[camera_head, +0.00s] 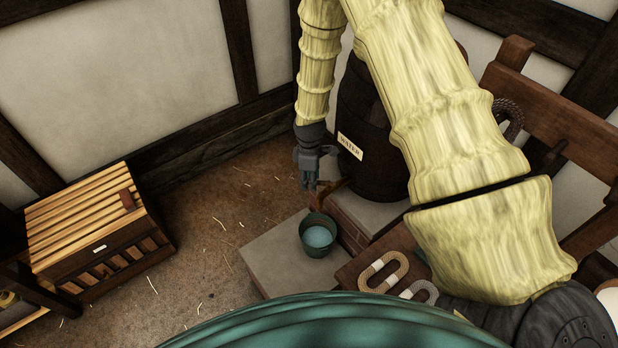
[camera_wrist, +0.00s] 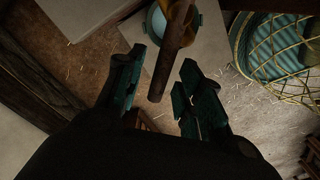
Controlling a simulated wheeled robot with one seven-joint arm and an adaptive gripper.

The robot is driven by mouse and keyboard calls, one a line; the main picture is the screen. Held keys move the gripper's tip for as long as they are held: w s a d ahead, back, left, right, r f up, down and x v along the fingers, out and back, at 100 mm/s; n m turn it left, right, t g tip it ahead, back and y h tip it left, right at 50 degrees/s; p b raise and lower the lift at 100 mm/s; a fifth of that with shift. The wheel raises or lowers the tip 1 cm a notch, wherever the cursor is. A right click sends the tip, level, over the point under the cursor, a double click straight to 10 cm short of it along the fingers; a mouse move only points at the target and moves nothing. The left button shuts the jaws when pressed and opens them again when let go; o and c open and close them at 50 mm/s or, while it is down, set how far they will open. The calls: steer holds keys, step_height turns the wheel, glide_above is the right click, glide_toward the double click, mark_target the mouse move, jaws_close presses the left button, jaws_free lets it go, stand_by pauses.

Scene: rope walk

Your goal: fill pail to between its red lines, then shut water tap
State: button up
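The barrel (camera_head: 371,115) labelled WATER stands in the corner on a brick and stone base. The pail (camera_head: 318,238) is green and stands upright on a pale slab below the tap (camera_head: 322,196). Pale blue water shows inside, but I cannot make out the red lines or the exact level. My gripper (camera_head: 309,182) is beside the tap at the barrel's front. In the wrist view, my gripper (camera_wrist: 163,60) is open, with the tap's brown bar (camera_wrist: 172,58) between its fingers. Part of the pail (camera_wrist: 158,23) shows beyond it. I cannot tell whether water is running.
A slatted wooden crate (camera_head: 95,240) stands on the floor at the left. Rope coils (camera_head: 384,270) lie on brown wood right of the pail. A wooden frame (camera_head: 560,110) with a hanging rope is at the right. The straw-littered floor (camera_head: 215,220) between crate and slab is clear.

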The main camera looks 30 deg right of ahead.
steer(key=shift+a+r, duration=0.1)
steer(key=shift+r, duration=0.05)
steer(key=shift+w+r, duration=0.1)
steer(key=shift+r, duration=0.3)
step_height(320, 180, up, 11)
stand_by(0.4)
steer(key=shift+r, duration=0.15)
